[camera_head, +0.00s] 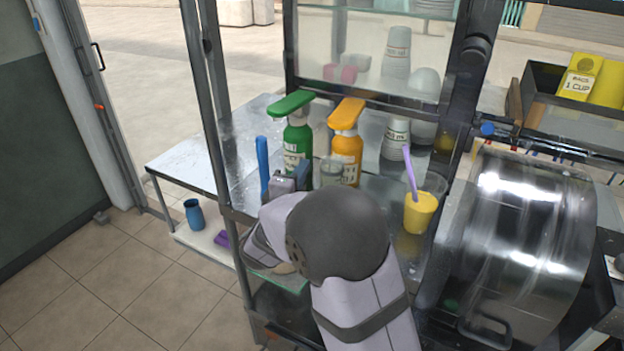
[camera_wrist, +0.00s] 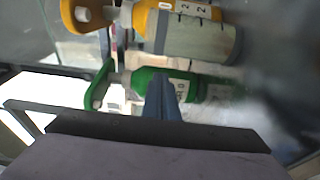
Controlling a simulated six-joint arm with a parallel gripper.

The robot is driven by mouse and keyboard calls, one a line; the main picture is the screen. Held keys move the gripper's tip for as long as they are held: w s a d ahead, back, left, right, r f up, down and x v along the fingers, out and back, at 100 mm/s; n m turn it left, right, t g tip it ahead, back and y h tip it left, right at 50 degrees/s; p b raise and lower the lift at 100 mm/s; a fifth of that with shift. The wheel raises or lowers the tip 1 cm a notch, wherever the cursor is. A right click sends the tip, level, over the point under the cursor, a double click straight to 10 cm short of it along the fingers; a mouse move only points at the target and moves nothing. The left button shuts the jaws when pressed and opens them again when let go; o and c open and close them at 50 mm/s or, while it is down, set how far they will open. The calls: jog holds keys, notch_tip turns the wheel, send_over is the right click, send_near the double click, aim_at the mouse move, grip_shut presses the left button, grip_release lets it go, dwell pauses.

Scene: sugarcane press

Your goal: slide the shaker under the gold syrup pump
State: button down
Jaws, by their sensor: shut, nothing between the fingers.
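My gripper (camera_head: 303,174) is shut and empty, left of the shaker and in front of the green pump. Its blue fingers (camera_wrist: 160,92) overlap the green bottle. Contact cannot be told.
A yellow cup with a purple straw (camera_head: 419,212) stands right of the pumps. Stacked white cups (camera_head: 394,138) stand behind. A blue upright item (camera_head: 263,168) is left of my gripper. The metal press drum (camera_head: 525,230) fills the right side.

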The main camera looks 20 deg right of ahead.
jog(key=b+v, duration=0.2)
jog(key=v, duration=0.8)
